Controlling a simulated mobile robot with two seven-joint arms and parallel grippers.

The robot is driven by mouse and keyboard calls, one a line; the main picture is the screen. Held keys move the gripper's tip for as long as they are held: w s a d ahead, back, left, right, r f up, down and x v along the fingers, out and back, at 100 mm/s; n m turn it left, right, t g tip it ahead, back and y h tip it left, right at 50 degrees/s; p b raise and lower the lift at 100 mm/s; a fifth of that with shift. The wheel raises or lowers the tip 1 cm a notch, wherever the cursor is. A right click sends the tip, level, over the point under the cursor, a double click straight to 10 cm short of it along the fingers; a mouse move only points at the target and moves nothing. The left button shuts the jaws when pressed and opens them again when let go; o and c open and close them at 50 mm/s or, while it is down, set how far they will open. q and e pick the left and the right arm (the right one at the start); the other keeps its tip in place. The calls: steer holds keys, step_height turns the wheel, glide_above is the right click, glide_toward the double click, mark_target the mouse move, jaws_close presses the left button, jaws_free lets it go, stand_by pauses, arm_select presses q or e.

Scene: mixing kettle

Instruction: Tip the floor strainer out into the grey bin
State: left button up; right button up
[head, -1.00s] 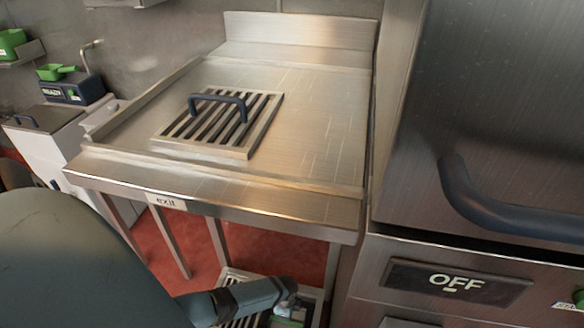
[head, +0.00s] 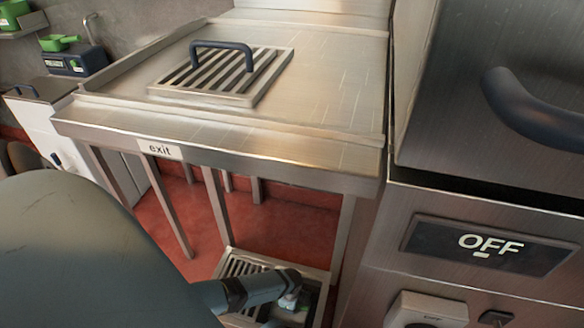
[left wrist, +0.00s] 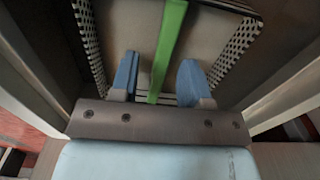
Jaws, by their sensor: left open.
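The floor strainer (left wrist: 232,48) shows in the left wrist view as a basket with perforated walls and a green bar handle (left wrist: 168,45) across it. My left gripper (left wrist: 158,62) is open, with one blue finger on each side of the green bar. The bar appears apart from both fingers. In the head view my left arm reaches down to the floor drain (head: 323,275), and the strainer is mostly hidden there by the arm. I cannot make out the grey bin. My right gripper is not in view.
A slatted grate (head: 222,75) with a dark blue handle lies on the steel table (head: 330,110) marked "exit". The table's front edge and legs stand over the drain. A steel machine (head: 480,240) with an "OFF" panel stands close on the right. Red floor (head: 280,225) is open under the table.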

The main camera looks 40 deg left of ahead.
arm_select(q)
jaws_close()
steer(key=shift+r+p, duration=0.3)
steer(key=shift+p, duration=0.1)
steer(key=shift+r, duration=0.1)
steer(key=shift+r+p, duration=2.65)
steer(key=shift+p, duration=0.05)
